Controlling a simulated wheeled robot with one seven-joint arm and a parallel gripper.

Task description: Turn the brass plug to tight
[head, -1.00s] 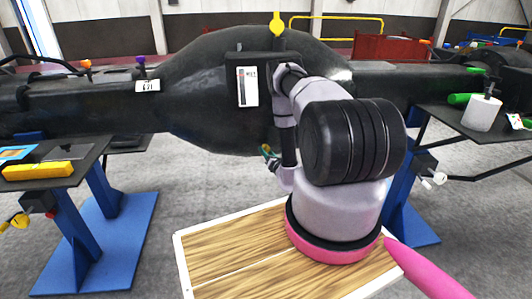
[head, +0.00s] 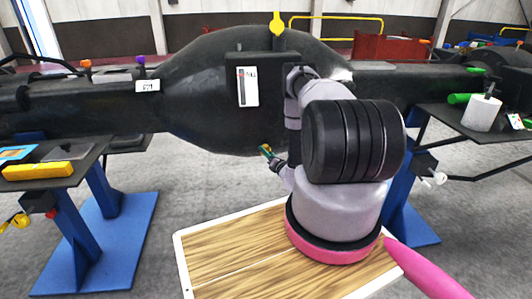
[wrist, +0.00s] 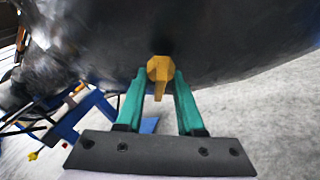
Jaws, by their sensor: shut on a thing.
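The brass plug (wrist: 159,70) sits at the underside of the large dark casting (wrist: 220,40) in the wrist view. It has a faceted head with a tab pointing down. My gripper (wrist: 161,78) has its two green fingers on either side of the plug head, shut on it. In the head view my gripper (head: 266,152) is at the lower edge of the casting's round bulge (head: 205,100). The plug is too small there to make out clearly.
Blue stands (head: 100,225) hold the casting at left and right. A side table (head: 20,185) at left carries a yellow block (head: 38,170). A yellow-topped post (head: 277,28) rises above the bulge. A wood-topped platform (head: 225,250) lies below my arm.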

